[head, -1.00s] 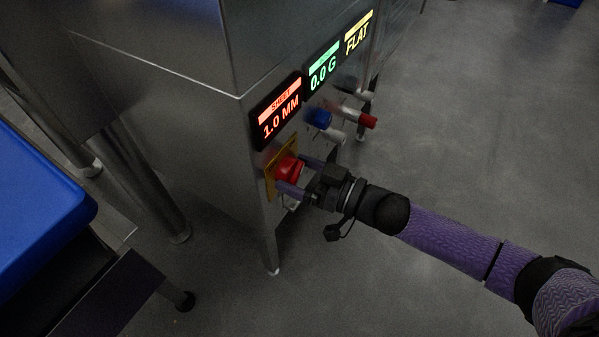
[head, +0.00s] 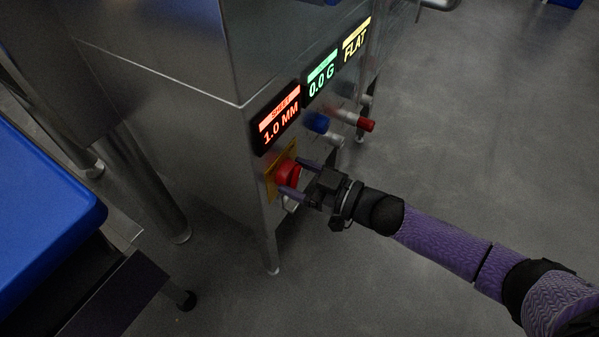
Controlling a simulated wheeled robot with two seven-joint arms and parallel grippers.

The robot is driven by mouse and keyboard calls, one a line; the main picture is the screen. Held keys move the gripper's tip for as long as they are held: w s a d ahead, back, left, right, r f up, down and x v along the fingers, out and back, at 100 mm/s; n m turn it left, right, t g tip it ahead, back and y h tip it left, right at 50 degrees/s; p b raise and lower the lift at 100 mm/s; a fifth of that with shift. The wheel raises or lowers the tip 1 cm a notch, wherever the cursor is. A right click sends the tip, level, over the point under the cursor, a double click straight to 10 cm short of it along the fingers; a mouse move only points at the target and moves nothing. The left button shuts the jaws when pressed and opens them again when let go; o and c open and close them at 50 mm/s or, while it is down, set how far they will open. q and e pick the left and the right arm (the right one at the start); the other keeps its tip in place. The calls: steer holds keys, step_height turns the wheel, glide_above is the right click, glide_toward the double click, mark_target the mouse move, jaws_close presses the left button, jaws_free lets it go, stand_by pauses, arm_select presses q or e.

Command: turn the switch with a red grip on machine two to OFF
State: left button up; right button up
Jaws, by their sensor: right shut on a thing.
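The switch with the red grip (head: 287,174) sits on a yellow plate (head: 271,184) low on the near corner of the steel machine's front (head: 252,130). My right gripper (head: 294,178) reaches in from the right and is shut on the red grip, one finger above it and one below. The fingers hide part of the grip, and I cannot read its position marks. My left gripper is not in view.
Above the switch are lit displays, a red one (head: 278,120) reading 1.0 MM, a green one and a yellow one. Blue (head: 317,122) and red-tipped (head: 365,125) handles stick out nearby. A blue surface (head: 45,215) is at left. Floor at right is clear.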

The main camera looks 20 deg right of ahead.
steer(key=n+p, duration=0.1)
steer(key=n, duration=0.3)
steer(key=shift+r+p, duration=0.1)
steer(key=shift+p, duration=0.25)
steer(key=shift+n, duration=1.1)
steer(key=n+p, duration=0.1)
steer(key=n, duration=0.1)
steer(key=shift+n, duration=0.3)
steer(key=n, duration=0.3)
steer(key=shift+s+h, duration=0.1)
steer(key=shift+h, duration=0.3)
steer(key=shift+n, duration=0.9)
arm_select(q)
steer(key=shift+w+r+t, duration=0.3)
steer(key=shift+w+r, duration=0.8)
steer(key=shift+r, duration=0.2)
arm_select(e)
steer(key=shift+n, duration=0.3)
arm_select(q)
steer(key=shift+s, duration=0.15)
